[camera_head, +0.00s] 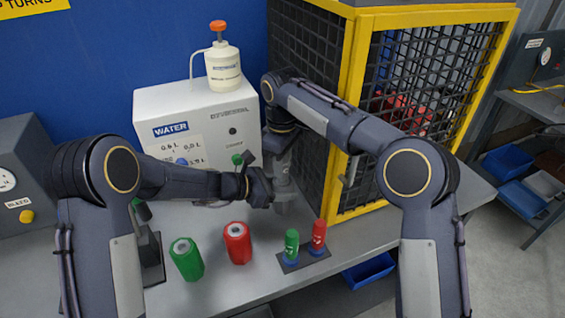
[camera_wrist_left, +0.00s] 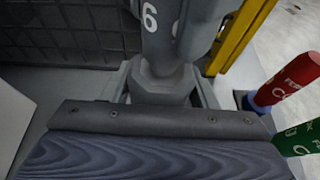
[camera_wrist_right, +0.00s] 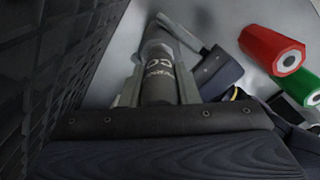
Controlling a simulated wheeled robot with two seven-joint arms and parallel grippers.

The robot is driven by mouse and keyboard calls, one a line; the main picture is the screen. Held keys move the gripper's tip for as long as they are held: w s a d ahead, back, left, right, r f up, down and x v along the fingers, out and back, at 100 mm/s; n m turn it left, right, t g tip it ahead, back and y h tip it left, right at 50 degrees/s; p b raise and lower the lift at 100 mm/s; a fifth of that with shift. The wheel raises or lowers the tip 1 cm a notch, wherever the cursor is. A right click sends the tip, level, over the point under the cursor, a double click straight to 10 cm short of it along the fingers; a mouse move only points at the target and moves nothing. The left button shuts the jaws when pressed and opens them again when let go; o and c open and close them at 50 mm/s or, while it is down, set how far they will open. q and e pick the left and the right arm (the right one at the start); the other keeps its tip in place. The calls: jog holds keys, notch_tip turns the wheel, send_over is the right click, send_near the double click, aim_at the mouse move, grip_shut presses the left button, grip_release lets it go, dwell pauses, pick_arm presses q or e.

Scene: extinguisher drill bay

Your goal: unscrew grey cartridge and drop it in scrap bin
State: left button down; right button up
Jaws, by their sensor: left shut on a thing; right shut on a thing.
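The grey cartridge, with pale lettering, stands upright in the left wrist view (camera_wrist_left: 160,35) and shows between the right jaws in the right wrist view (camera_wrist_right: 157,82). Its lower end meets a grey hexagonal body (camera_wrist_left: 162,90). My left gripper (camera_head: 280,192) is shut on this grey body from the left. My right gripper (camera_head: 281,165) reaches down from above and is shut on the grey cartridge. The two grippers are close together above the bench. I cannot tell whether the thread is still engaged. No bin is clearly marked as scrap.
Red (camera_head: 237,243) and green (camera_head: 187,259) hexagonal bodies stand on the bench. A small stand holds green (camera_head: 292,245) and red (camera_head: 318,236) cartridges. A yellow-framed mesh cage (camera_head: 350,110) is close on the right. A blue bin (camera_head: 368,271) sits below the bench edge.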

jog(key=o, duration=1.1)
